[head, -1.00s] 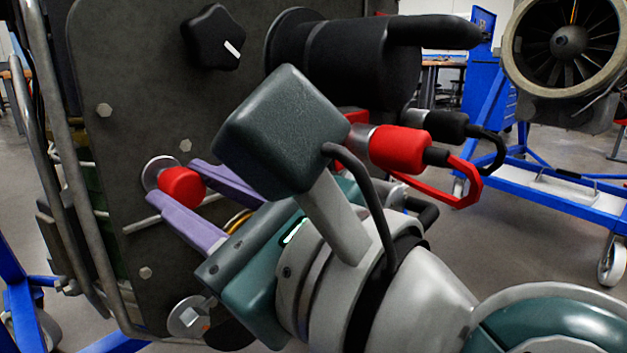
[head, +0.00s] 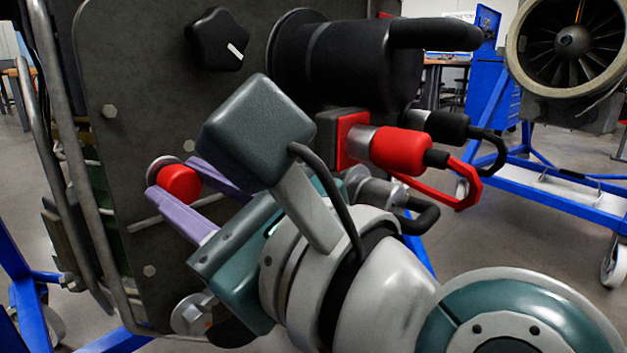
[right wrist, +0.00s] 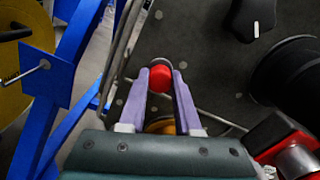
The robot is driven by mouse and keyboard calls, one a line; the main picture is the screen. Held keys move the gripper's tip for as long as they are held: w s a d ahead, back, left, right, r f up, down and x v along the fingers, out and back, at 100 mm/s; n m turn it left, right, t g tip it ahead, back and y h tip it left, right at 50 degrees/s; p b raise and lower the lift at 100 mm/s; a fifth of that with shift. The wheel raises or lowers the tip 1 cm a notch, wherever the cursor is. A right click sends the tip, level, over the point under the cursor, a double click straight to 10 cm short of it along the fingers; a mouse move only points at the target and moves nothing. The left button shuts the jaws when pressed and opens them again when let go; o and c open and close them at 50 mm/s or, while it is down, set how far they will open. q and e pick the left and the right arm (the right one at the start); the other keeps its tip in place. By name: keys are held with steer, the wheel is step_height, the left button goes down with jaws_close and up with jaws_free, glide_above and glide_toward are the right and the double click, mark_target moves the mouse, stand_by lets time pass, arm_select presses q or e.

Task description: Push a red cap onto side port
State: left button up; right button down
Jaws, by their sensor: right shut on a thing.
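The red cap (head: 181,184) is a small round piece at the left of the dark panel in the head view. It also shows in the right wrist view (right wrist: 160,78), between the purple fingertips. My right gripper (head: 192,180) is shut on it. The cap sits against the side port (head: 161,165), a round metal fitting on the panel whose rim shows behind the cap. How far the cap is on the port is hidden. My left gripper is not in view.
A black star knob (head: 217,39) is above on the panel (head: 130,110). A large black cylinder (head: 335,65) and a red connector with a red handle (head: 400,150) stick out at the right. A metal bolt fitting (head: 192,314) is below. Pipes run along the panel's left edge.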

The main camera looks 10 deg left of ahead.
steer(key=shift+f, duration=0.15)
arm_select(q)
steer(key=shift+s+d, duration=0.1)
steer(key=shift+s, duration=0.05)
arm_select(e)
steer(key=c, duration=1)
jaws_free()
steer(key=shift+o, duration=1.4)
steer(key=shift+w+a, duration=0.25)
steer(key=shift+a, duration=0.2)
steer(key=shift+o, duration=1)
steer(key=shift+s+d, duration=0.1)
steer(key=shift+d, duration=0.1)
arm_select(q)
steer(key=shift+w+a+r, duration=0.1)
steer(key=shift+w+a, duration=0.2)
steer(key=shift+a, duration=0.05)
arm_select(e)
steer(key=shift+o, duration=0.8)
steer(key=shift+r, duration=0.2)
